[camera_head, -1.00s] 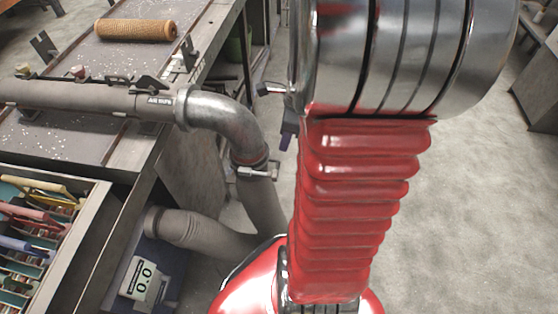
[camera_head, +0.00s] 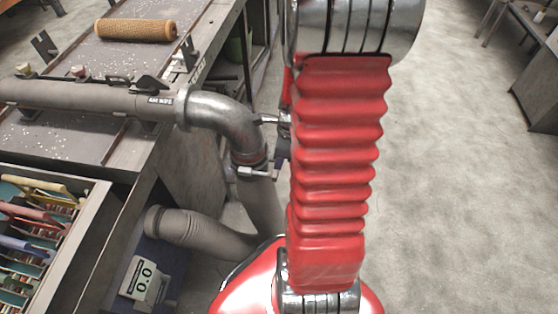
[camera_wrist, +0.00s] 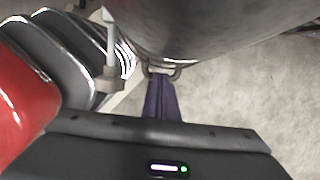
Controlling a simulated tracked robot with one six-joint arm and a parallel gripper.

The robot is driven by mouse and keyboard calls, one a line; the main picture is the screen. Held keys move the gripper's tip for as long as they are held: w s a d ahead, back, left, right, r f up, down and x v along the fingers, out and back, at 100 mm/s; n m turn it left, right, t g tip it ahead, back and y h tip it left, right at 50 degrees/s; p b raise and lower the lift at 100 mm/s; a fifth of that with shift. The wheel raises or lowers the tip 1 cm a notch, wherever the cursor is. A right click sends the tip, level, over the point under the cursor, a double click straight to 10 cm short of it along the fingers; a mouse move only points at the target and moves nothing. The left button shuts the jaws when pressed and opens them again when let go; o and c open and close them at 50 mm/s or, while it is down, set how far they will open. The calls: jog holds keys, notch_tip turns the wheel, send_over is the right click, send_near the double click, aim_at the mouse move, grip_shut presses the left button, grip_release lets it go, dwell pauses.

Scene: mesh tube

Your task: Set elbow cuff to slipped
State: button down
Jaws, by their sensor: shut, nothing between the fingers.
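The metal elbow (camera_head: 222,118) bends down from the pipe at the bench edge into a grey hose. The elbow cuff (camera_head: 248,158) is the dark band at the elbow's lower end, with a small silver clamp (camera_head: 256,173) just below it. My gripper (camera_head: 281,160) is to the right of the cuff, near the clamp's right end, partly hidden behind my red arm. In the wrist view my dark purple gripper (camera_wrist: 163,86) is shut and empty, pointing at a small metal loop under a large grey curved surface (camera_wrist: 205,30). I cannot tell whether it touches the loop.
The bench (camera_head: 120,50) carries an orange-brown roll (camera_head: 135,30) and the labelled pipe (camera_head: 75,94). Open floor (camera_head: 460,180) lies to the right.

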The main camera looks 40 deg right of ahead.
jog(key=f, duration=0.3)
jog(key=shift+s+a, duration=0.15)
jog(key=shift+s, duration=0.15)
dwell(0.3)
jog(key=shift+r, duration=0.15)
notch_tip(320, 180, up, 8)
jog(key=d, duration=0.1)
jog(key=shift+s+d+r, duration=0.15)
jog(key=shift+s+d, duration=0.15)
jog(key=shift+s, duration=0.1)
dwell(0.3)
